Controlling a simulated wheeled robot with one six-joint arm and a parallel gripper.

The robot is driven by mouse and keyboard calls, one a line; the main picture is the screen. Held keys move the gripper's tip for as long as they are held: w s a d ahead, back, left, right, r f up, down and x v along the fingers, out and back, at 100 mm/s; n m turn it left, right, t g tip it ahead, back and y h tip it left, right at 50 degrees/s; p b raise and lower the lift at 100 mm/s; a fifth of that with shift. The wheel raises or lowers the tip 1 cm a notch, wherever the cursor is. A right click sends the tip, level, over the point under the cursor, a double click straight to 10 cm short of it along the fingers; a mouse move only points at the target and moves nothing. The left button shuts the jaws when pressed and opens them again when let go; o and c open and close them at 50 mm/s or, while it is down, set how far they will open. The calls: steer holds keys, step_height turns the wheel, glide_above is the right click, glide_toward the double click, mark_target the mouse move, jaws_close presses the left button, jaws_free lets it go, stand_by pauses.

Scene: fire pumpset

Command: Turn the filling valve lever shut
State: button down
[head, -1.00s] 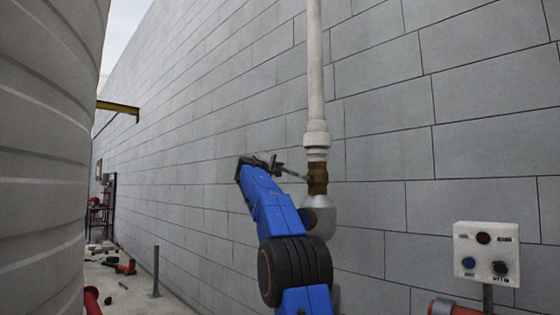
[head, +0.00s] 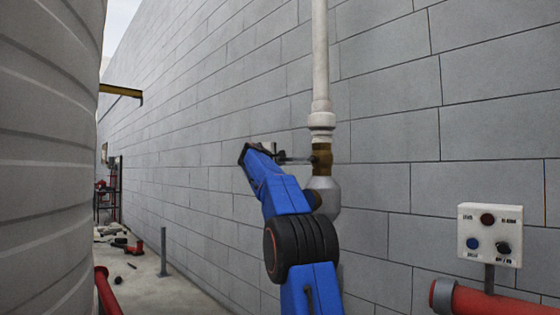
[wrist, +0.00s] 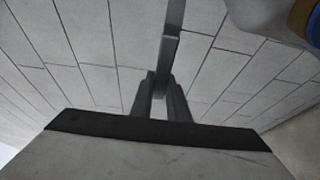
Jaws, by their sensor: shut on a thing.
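The filling valve (head: 322,158) is a brass-coloured body on the white vertical pipe, above a grey rounded fitting. Its thin grey lever (head: 297,160) points left from the valve and lies almost level in the head view. My gripper (head: 276,157) is at the lever's left end, beside the wall. In the wrist view, my two dark fingers (wrist: 160,92) are closed around the grey lever bar (wrist: 172,42), which runs upward from between them. The exact contact is small and partly hidden in the head view.
A block wall (head: 390,110) stands close behind the pipe (head: 320,60). A large ribbed tank (head: 45,150) fills the left. A control box (head: 490,235) and a red pipe (head: 495,302) are at lower right.

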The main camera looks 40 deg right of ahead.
steer(key=shift+s, duration=0.1)
steer(key=c, duration=1.7)
jaws_free()
steer(key=v, duration=1.7)
steer(key=shift+a+r, duration=0.1)
steer(key=shift+a, duration=0.15)
steer(key=s+a+f+m+g+y, duration=0.1)
steer(key=s+a+f+y, duration=0.4)
steer(key=s+a+f, duration=0.5)
steer(key=s+a+f+m+g+y, duration=0.1)
steer(key=s+a+f+y, duration=0.4)
steer(key=s+a+f, duration=0.6)
steer(key=s+a+f+m+g+y, duration=0.1)
steer(key=s+a+f+m+y, duration=0.2)
steer(key=s+f, duration=2.3)
steer(key=shift+a+f+m+y, duration=0.15)
steer(key=shift+a+f+y, duration=0.6)
steer(key=shift+a+f, duration=1.2)
steer(key=shift+a+f+m+y, duration=0.15)
steer(key=shift+a+f+y, duration=0.6)
steer(key=shift+a+f, duration=1.15)
